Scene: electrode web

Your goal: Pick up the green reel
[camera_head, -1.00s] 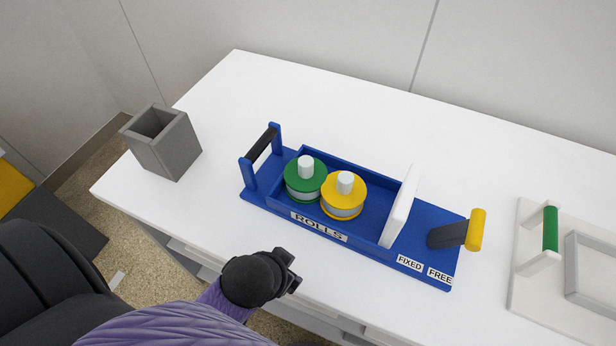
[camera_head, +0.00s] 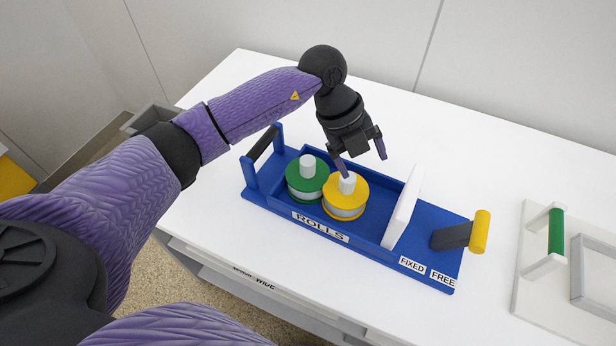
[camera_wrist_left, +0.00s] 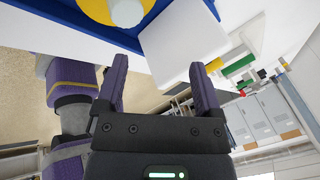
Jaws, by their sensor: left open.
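The green reel (camera_head: 307,186) has a white knob on top and stands upright in the blue tray (camera_head: 265,212) marked ROLLS. A yellow reel (camera_head: 350,208) with the same white knob stands close to its right; it also shows at the top of the left wrist view (camera_wrist_left: 98,10). My left gripper (camera_head: 362,164) is open and empty, above and behind the yellow reel, to the right of the green reel. Its two fingers also show in the left wrist view (camera_wrist_left: 159,82). The green reel is not seen in the wrist view. My right gripper is not in view.
A white divider (camera_head: 402,207) stands upright in the tray, right of the reels. A black handle (camera_head: 263,143) rises at the tray's left end. A grey bin (camera_head: 150,118) is partly hidden behind my left arm. A yellow-ended post (camera_head: 480,231) stands at right, beside a white fixture (camera_head: 530,225).

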